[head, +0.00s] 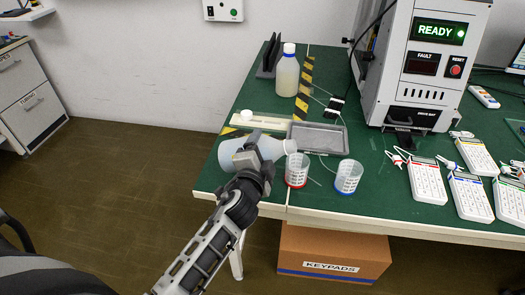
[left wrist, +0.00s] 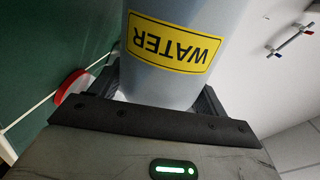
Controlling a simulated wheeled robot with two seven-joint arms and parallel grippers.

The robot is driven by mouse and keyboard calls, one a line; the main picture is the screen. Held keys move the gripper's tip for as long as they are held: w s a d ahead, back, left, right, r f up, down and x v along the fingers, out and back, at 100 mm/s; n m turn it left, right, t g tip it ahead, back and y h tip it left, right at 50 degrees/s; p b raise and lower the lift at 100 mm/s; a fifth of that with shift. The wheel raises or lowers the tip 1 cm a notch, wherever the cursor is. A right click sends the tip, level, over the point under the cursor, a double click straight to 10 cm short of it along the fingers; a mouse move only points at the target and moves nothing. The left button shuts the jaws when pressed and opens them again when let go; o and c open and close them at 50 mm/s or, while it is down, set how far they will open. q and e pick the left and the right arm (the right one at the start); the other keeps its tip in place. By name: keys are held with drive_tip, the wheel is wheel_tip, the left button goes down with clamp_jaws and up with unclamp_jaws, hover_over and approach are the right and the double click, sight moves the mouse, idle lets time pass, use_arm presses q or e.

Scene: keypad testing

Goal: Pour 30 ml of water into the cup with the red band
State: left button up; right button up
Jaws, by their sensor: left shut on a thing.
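My left gripper (head: 256,150) is shut on a translucent bottle (head: 229,153), which lies tipped nearly on its side above the table's front left part. Its mouth points right, close to the rim of the clear cup with the red band (head: 297,172). In the left wrist view the bottle (left wrist: 182,78) carries a yellow WATER label, upside down, between the fingers. A red-edged round thing at the left there (left wrist: 70,88) looks like that cup. I cannot make out a stream or the water level in the cup. My right gripper is not in view.
A cup with a blue band (head: 348,177) stands right of the red one. A grey tray (head: 318,138) lies behind them. Another bottle (head: 286,72) stands upright farther back. A white machine (head: 415,65) and several keypads (head: 428,182) fill the right side.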

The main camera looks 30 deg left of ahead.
use_arm(q)
drive_tip(key=shift+f+m, duration=0.1)
drive_tip(key=shift+m, duration=0.3)
drive_tip(key=shift+r+p, duration=0.25)
drive_tip(key=shift+p, duration=0.05)
idle(0.6)
drive_tip(key=shift+m, duration=0.3)
drive_tip(key=shift+r, duration=0.15)
drive_tip(key=shift+r+m+y+p, duration=0.3)
drive_tip(key=shift+r+m+p, duration=0.3)
drive_tip(key=shift+m+p, duration=0.4)
idle(2.2)
